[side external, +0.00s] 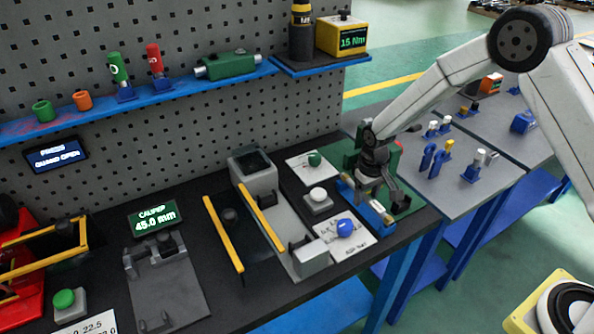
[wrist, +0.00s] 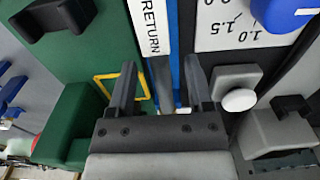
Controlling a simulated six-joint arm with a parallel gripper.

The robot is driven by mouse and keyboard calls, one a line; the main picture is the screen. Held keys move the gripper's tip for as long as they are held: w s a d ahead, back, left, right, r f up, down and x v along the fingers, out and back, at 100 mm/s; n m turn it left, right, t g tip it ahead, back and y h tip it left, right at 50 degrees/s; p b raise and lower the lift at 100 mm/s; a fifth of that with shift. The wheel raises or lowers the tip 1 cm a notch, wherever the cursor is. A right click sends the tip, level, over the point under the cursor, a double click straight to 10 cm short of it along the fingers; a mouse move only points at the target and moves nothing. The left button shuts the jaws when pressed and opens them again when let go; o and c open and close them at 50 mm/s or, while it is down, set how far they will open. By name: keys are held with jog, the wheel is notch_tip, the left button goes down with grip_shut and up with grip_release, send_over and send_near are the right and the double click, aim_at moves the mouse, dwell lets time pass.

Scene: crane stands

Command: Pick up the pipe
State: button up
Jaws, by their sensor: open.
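My gripper (side external: 388,190) is over the green and blue fixture at the right end of the dark bench. In the wrist view its two dark fingers (wrist: 160,84) stand apart, so it is open. A pale grey, tube-like piece (wrist: 162,84) shows between the fingers, beside a blue strip (wrist: 179,60); it looks like the pipe, but its ends are hidden. I cannot tell whether the fingers touch it. In the side view the gripper covers most of this spot.
A blue knob (side external: 345,228) on a dial plate and a white button (side external: 318,195) stand close to the left of my gripper. A green block (wrist: 70,125) is near it in the wrist view. A grey table (side external: 460,205) with blue holders lies to the right.

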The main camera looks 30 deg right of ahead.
grip_shut()
jog(key=shift+r, duration=0.15)
jog(key=shift+r, duration=0.45)
jog(key=s+r, duration=0.1)
jog(key=r, duration=0.1)
jog(key=s+r, duration=0.2)
jog(key=r, duration=0.1)
jog(key=s+r, duration=0.2)
jog(key=r, duration=0.1)
jog(key=shift+s+d+r, duration=0.1)
jog(key=shift+s, duration=0.05)
jog(key=s+r, duration=0.3)
jog(key=s, duration=0.5)
jog(key=shift+s+r, duration=0.3)
jog(key=shift+d, duration=0.1)
jog(key=shift+w, duration=0.1)
